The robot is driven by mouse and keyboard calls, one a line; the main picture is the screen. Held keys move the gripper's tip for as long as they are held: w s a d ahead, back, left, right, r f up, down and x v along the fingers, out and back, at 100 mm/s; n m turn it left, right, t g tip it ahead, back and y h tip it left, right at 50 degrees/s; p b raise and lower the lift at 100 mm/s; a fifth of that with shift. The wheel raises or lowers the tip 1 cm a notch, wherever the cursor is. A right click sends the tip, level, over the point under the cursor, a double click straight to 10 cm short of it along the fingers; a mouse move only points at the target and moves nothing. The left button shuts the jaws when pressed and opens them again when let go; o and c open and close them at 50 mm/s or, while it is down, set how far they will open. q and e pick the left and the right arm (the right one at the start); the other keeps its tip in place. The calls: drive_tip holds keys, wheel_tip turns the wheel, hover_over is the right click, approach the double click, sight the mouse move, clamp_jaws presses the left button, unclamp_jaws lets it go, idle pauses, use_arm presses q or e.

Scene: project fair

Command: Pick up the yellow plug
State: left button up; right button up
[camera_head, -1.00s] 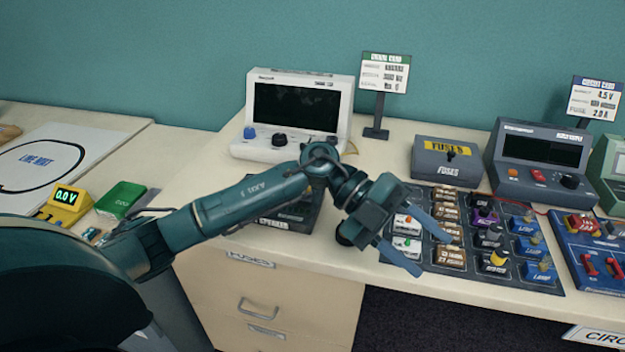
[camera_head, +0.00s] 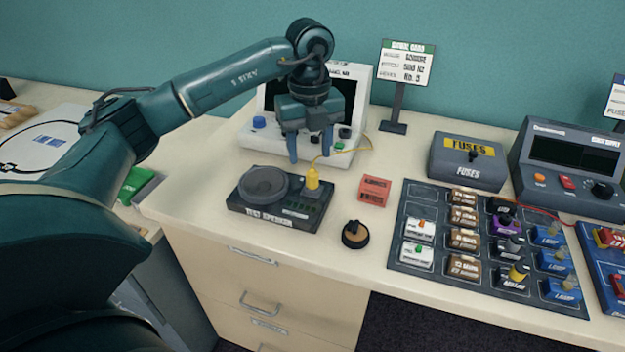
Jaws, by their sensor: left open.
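The yellow plug (camera_head: 312,177) stands upright on the right part of the dark test speaker unit (camera_head: 275,214). The left arm hides part of the white instrument's screen. My right gripper is out of view.
A red block (camera_head: 374,190) and a round black knob-like piece (camera_head: 355,234) lie right of the speaker unit. A dark board (camera_head: 406,271) with several component blocks, a grey fuses box (camera_head: 467,160) and a card stand (camera_head: 397,105) are farther right.

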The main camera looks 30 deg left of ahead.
sight(312, 168)
use_arm(q)
drive_tip(key=f, duration=0.3)
drive_tip(key=f+p, duration=0.1)
drive_tip(key=f, duration=0.1)
drive_tip(key=shift+w+d+f, duration=0.1)
drive_tip(key=shift+w+f, duration=0.2)
drive_tip(key=shift+f, duration=0.25)
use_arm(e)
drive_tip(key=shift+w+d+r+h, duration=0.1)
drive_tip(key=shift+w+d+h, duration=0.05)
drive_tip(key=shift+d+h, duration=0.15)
use_arm(q)
drive_tip(key=shift+c, duration=0.2)
